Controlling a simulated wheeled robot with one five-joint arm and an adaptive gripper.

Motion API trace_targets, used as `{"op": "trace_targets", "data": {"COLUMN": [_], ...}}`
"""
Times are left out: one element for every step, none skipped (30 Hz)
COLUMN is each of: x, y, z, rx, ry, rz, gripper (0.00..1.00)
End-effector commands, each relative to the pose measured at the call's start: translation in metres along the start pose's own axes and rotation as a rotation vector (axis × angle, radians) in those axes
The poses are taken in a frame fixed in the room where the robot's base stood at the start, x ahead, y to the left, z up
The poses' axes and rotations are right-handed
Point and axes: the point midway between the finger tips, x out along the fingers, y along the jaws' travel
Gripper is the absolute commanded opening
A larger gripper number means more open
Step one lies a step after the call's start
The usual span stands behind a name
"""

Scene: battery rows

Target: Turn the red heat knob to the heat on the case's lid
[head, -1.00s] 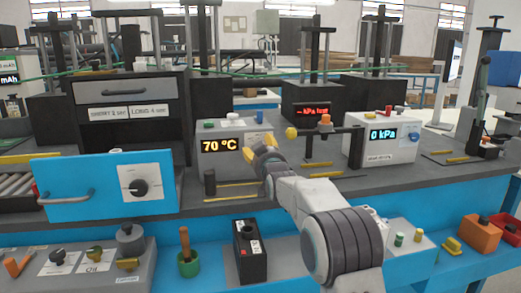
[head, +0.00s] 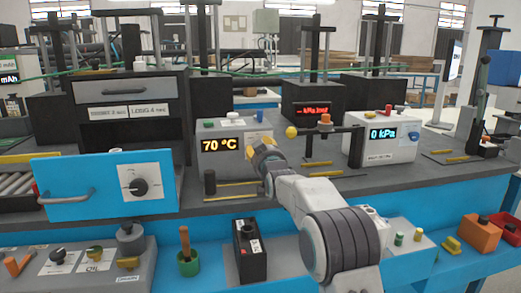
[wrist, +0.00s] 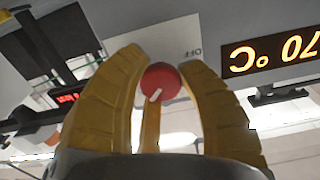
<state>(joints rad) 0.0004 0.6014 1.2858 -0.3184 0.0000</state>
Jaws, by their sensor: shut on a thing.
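In the wrist view, the red heat knob (wrist: 160,80) sits between the yellow fingers of my gripper (wrist: 165,88), which is shut on it. A white pointer mark shows on the knob, and "OFF" appears upside down on the panel beside it. In the head view, my gripper (head: 262,152) is at the right part of the front of the heater box (head: 208,163) and hides the knob. The box's orange display (head: 220,145) reads 70 °C. A black case (head: 249,262) with a white label on its lid stands on the lower front shelf; its print is too small to read.
A white box with a 0 kPa display (head: 381,134) stands right of my gripper. A blue drawer front (head: 100,188) with a black dial juts out at left. Thin black posts rise behind the bench.

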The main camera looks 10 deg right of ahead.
Motion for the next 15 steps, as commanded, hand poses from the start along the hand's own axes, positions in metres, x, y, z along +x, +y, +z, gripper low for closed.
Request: {"op": "trace_targets", "data": {"x": [0.0001,0.0001,0.0001,0.0001,0.0001,0.0001,0.0001,0.0001,0.0002,0.0002,0.0002,0.0002,0.0002,0.0002,0.0002], "y": [-0.0004,-0.0004,-0.0005,-0.0005,-0.0005,-0.0005,-0.0005,-0.0005,-0.0005,-0.0005,-0.0006,-0.0006,-0.0006,-0.0006,-0.0006], "z": [0.0014,0.0015,0.0016,0.0017,0.0018,0.0020,0.0021,0.0022,0.0023,0.0024,0.0025,0.0026,0.0027,0.0028,0.0030], "rx": [0.000,0.000,0.000,0.000,0.000,0.000,0.000,0.000,0.000,0.001,0.001,0.002,0.002,0.003,0.004], "ry": [-0.003,-0.003,-0.003,-0.004,-0.004,-0.004,-0.004,-0.004,-0.005,-0.005,-0.005,-0.005,-0.006,-0.006,-0.006], "rz": [-0.001,-0.001,-0.001,-0.001,-0.001,-0.001,-0.001,-0.001,-0.001,-0.001,-0.001,-0.001,-0.001,-0.001,-0.001], "gripper": [0.16,0.13,0.10,0.07,0.04,0.02,0.02,0.02,0.02,0.02,0.02,0.02,0.02,0.02,0.02]}}
